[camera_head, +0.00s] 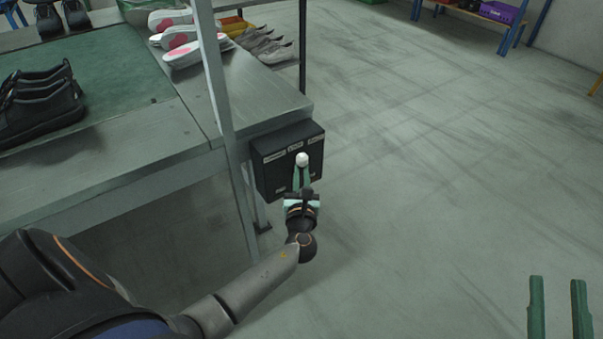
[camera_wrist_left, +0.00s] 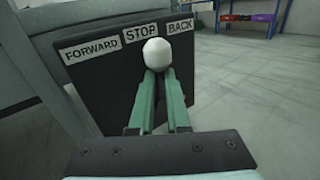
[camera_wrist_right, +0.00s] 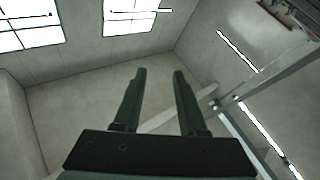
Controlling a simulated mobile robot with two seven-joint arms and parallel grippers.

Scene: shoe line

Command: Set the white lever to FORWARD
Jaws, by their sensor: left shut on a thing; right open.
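The white lever knob (camera_head: 302,159) stands at the front of a black control box (camera_head: 270,165) on the end of the workbench. In the left wrist view the white knob (camera_wrist_left: 156,53) sits just below the STOP label (camera_wrist_left: 140,33), between the FORWARD label (camera_wrist_left: 91,50) and the BACK label (camera_wrist_left: 180,28). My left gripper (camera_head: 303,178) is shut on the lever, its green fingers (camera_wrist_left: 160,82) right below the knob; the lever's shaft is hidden. My right gripper (camera_head: 556,285) is open and empty at the lower right, away from the box; its fingers also show in the right wrist view (camera_wrist_right: 156,80).
The metal workbench (camera_head: 262,95) carries black shoes (camera_head: 40,105) on a green mat, white shoes (camera_head: 180,45) and grey shoes (camera_head: 268,48). A metal post (camera_head: 214,75) rises beside the box.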

